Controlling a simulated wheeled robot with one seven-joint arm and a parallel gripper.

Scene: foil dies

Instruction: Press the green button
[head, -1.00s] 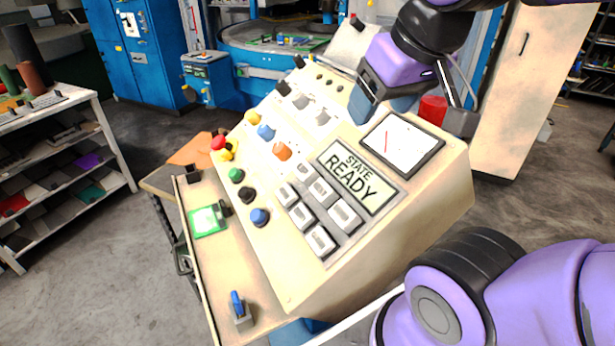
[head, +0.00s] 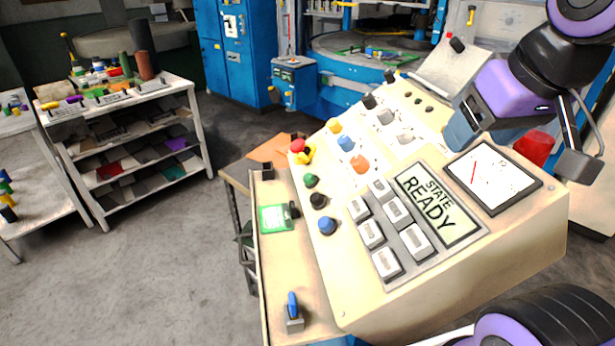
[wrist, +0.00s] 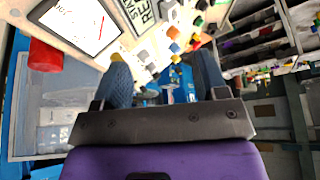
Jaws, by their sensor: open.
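The green button (head: 311,181) is a small round knob near the left edge of the cream sloped console (head: 470,285). It sits below the red and yellow button (head: 299,148) and above a black knob (head: 318,200). My gripper (head: 460,130) hangs over the upper right part of the console, beside the dial meter (head: 494,178) and well to the right of the green button. In the wrist view my gripper (wrist: 165,78) shows two blue fingers set apart with nothing held between them.
Blue (head: 327,226), orange (head: 359,165) and other buttons crowd around it, with a grey keypad (head: 397,220) and a READY display (head: 438,205). A red cylinder (head: 535,148) stands behind the meter. A side ledge (head: 283,258) holds a green card (head: 276,218).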

